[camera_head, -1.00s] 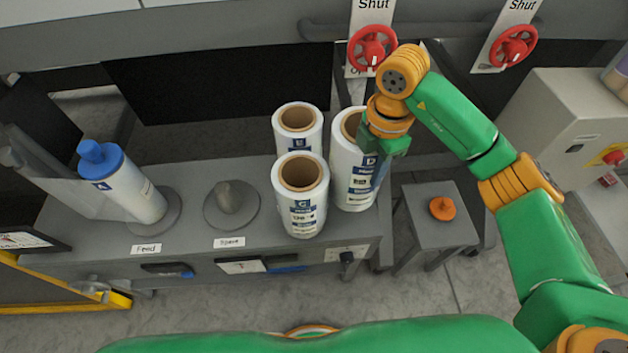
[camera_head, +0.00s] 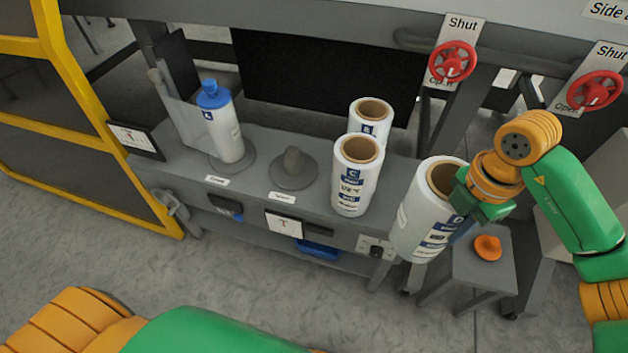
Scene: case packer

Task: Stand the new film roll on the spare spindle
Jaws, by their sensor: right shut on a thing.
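The spare spindle (camera_head: 293,163) is a bare grey post on a round grey base, behind the label reading Spare. My right gripper (camera_head: 466,198) is shut on the upper right side of a white film roll marked D (camera_head: 425,215). That roll is tilted slightly, off the bench, beside the bench's right end and well right of the spare spindle. Its brown core shows at the top; the gripper hides part of its side. Roll C (camera_head: 352,185) stands upright on the bench right of the spindle, with another roll (camera_head: 369,113) behind it. My left gripper is out of view.
A small stool with an orange knob (camera_head: 487,247) stands below my right gripper. Red valve handles (camera_head: 452,62) are behind. A yellow frame (camera_head: 75,120) bounds the left.

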